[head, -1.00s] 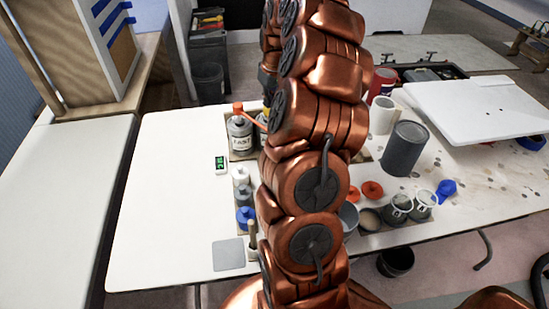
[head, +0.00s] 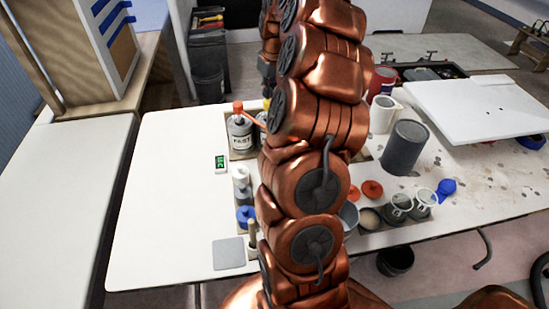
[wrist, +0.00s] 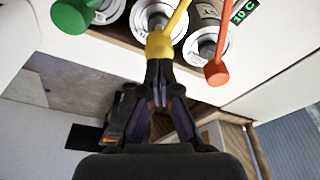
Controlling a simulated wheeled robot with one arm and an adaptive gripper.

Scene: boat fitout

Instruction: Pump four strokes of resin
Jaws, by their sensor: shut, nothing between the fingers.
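In the wrist view my gripper (wrist: 158,70) is shut and empty, its fingertips right at the yellow pump head (wrist: 159,46). I cannot tell whether they touch it. A green pump head (wrist: 72,15) is to its left and an orange-red pump head (wrist: 216,73) to its right, each on a container with a white top. In the head view the container labelled FAST (head: 240,137) with its orange pump stands at the back of the table. My arm hides most of the other pump containers and the gripper there.
A small green-lit display (head: 221,163) lies left of the pumps. Small bottles, a grey pad (head: 229,254), a dark grey can (head: 404,148), cups and a white panel (head: 480,105) share the white table. The table's left part is clear.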

